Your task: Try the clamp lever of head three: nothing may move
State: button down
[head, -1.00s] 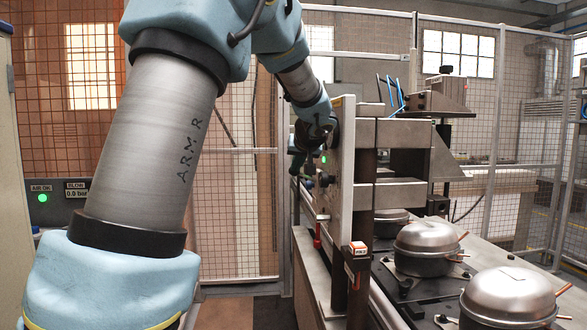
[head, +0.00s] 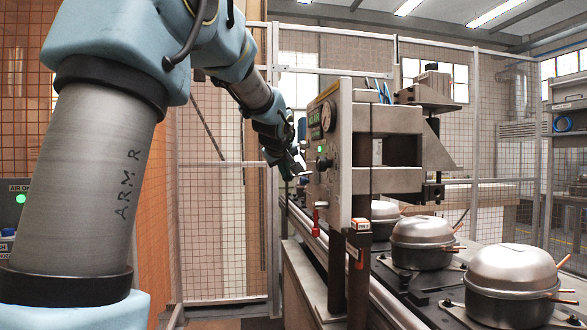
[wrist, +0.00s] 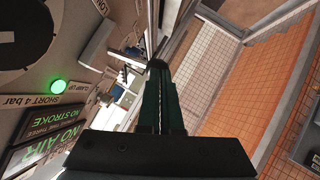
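The head-three panel (head: 325,150) stands at centre in the head view, with a round gauge (head: 328,115) and a green lamp (head: 322,149). My gripper (head: 297,163) is beside its front, on the left. In the wrist view my gripper (wrist: 156,66) has its two dark teal fingers together, with nothing seen between them. The panel face (wrist: 35,80) fills the left side there, with a lit green lamp (wrist: 58,86) and "NO STROKE" and "NO AIR" signs. A red handle (head: 316,222) hangs low on the panel. I cannot tell which part is the clamp lever, or whether my fingers touch anything.
Several compressors (head: 421,243) stand on the pallet line right of the panel. A post with a red-and-white tag (head: 361,225) stands in front. A mesh fence (head: 222,200) is behind my arm. The strip of floor left of the line looks free.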

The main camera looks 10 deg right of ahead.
jog(key=shift+f+b, duration=0.55)
jog(key=shift+f, duration=0.05)
jog(key=shift+r+p, duration=0.45)
jog(key=shift+r, duration=0.3)
